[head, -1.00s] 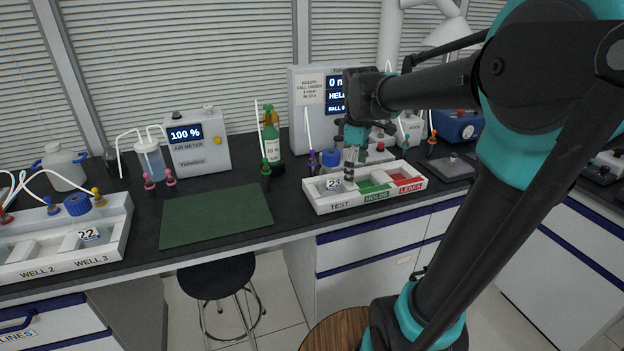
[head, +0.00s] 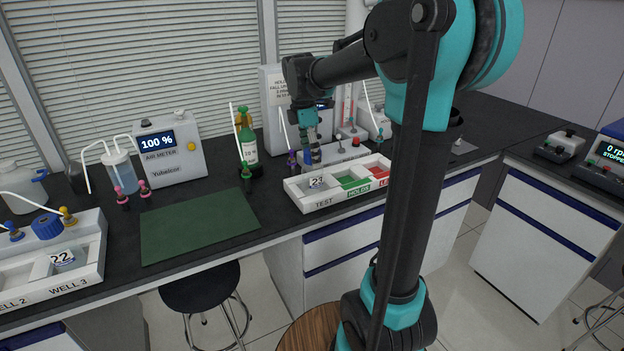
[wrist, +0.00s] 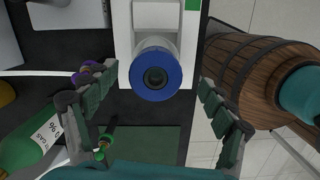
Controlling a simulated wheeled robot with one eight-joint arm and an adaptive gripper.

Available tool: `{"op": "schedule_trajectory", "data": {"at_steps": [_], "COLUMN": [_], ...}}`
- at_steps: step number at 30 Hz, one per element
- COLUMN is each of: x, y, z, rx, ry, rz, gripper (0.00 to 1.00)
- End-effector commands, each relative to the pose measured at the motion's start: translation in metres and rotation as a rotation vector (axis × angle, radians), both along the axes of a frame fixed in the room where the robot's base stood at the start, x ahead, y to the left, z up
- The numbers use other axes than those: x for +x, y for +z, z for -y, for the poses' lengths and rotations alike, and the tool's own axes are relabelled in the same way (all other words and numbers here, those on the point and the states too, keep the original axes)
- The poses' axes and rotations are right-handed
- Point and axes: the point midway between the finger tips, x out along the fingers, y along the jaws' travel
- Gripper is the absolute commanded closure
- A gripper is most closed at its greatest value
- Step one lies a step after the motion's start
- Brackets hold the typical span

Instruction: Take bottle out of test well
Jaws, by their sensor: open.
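The bottle stands in the TEST well at the left end of the white tray (head: 304,207). Its label 23 (head: 317,182) shows in the head view, with its top largely hidden by my gripper (head: 311,157). In the wrist view I look down on the bottle's round blue cap (wrist: 134,78), which has a dark centre. My gripper (wrist: 155,80) is open, with one finger to each side of the cap and a gap on both sides. Nothing is held.
A green bottle (head: 248,148) and purple-topped connector (head: 292,160) stand nearby. A green mat (head: 195,222) leaves clear bench to the left.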

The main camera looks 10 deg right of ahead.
Motion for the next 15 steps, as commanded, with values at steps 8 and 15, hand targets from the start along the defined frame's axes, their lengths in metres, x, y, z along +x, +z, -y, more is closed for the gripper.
{"op": "schedule_trajectory", "data": {"at_steps": [8,15], "x": [0.001,0.008], "y": [-0.023,-0.053], "z": [0.003,0.009], "rx": [0.000,0.000], "ry": [0.000,0.000], "rz": [0.000,0.000], "gripper": [0.17,0.17]}}
